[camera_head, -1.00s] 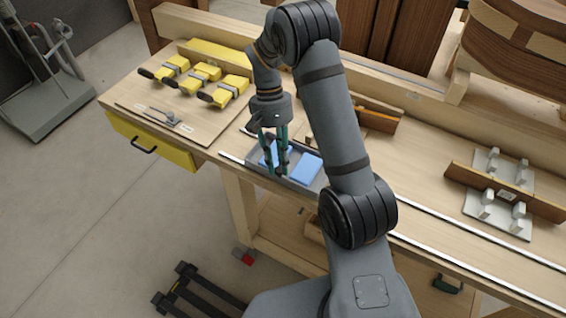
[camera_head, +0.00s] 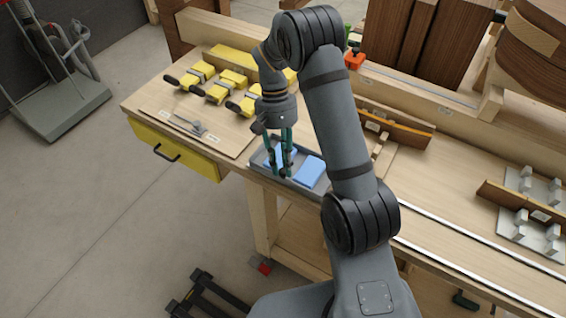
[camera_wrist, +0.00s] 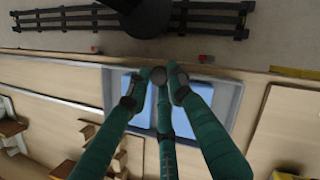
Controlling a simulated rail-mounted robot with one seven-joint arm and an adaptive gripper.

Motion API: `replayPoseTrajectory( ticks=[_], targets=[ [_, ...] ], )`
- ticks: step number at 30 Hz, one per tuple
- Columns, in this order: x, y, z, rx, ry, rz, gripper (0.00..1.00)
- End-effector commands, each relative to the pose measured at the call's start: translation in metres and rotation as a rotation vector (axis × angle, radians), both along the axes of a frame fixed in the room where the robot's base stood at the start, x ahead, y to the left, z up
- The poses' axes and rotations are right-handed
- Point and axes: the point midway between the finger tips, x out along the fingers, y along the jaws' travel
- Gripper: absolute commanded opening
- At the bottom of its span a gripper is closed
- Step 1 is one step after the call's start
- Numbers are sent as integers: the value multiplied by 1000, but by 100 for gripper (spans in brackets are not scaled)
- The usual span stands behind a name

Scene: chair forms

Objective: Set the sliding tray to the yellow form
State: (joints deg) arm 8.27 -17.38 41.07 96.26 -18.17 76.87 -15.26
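The sliding tray (camera_head: 322,187) is a shallow grey tray with two blue pads, on the rail at the bench's front edge. It also shows in the wrist view (camera_wrist: 236,99). My gripper (camera_head: 284,174) points down with its green fingers at the tray's front side, between the pads. In the wrist view its dark fingertips (camera_wrist: 158,78) are close together at the tray's edge and seem shut on it; the exact contact is hidden. A long yellow form (camera_head: 250,64) lies at the bench's back left, behind several yellow clamps (camera_head: 216,92). The tray stands right of their board.
A thin board (camera_head: 190,112) with a small metal tool lies left of the tray. A yellow drawer (camera_head: 178,152) is below it. A brown curved form (camera_head: 400,128) stands behind my arm, and another (camera_head: 515,199) with grey blocks lies at the right.

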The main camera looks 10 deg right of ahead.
Motion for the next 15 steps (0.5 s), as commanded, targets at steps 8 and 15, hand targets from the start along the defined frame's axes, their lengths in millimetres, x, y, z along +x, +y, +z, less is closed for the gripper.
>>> replayPoseTrajectory(
  ticks=[8,15],
  targets=[
    [1,3,1,4,-3,-1,35],
    [1,1,1,3,-2,-1,40]
  ],
)
